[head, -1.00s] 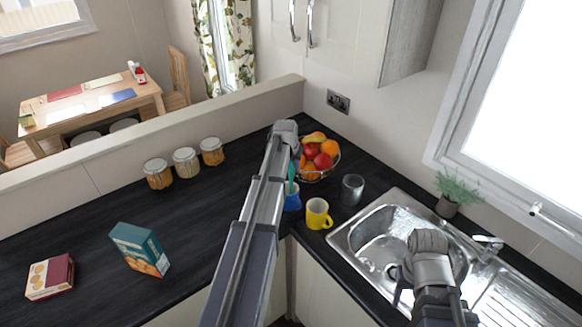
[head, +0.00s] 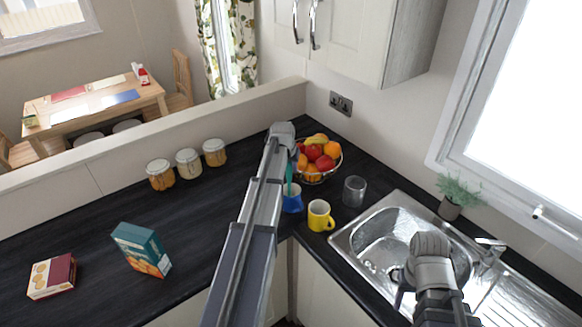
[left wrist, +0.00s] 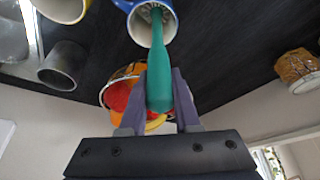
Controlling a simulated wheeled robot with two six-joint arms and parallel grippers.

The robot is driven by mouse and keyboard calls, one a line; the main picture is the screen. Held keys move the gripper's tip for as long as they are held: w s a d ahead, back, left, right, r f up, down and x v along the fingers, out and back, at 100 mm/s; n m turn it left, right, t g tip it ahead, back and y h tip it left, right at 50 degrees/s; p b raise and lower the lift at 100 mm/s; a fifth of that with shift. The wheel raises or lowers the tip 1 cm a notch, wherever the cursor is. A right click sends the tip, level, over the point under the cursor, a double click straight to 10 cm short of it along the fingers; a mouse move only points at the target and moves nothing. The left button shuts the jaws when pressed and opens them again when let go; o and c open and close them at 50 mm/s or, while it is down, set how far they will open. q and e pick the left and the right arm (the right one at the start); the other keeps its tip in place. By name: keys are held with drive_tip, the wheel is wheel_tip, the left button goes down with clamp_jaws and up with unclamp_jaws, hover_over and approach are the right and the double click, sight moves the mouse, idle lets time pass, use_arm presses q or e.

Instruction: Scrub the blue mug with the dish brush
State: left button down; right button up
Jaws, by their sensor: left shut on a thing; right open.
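The blue mug (head: 292,203) stands upright on the dark worktop, left of the yellow mug. The dish brush (head: 289,182) has a teal handle and stands nearly upright over the blue mug. In the left wrist view the brush handle (left wrist: 158,65) lies between the fingers of my left gripper (left wrist: 160,90), which is shut on it. The bristle end is inside the mouth of the blue mug (left wrist: 139,27); whether it touches the mug's inner wall is unclear. My right gripper (head: 401,290) is over the sink, open and empty, its fingers partly hidden by the wrist.
The yellow mug (head: 320,216), a grey glass (head: 354,191) and a fruit bowl (head: 331,173) stand close around the blue mug. The sink (head: 345,239) is at right, with a plant (head: 452,203) behind. Jars (head: 189,164) and boxes (head: 143,249) stand at left; worktop between is clear.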

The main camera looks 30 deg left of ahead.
use_arm(q)
drive_tip(key=shift+s+d+r, duration=0.1)
drive_tip(key=shift+s+d, duration=0.2)
drive_tip(key=shift+d, duration=0.05)
drive_tip(key=shift+w+d, duration=0.25)
drive_tip(key=shift+d, duration=0.1)
drive_tip(key=shift+w, duration=0.35)
drive_tip(key=shift+a, duration=0.15)
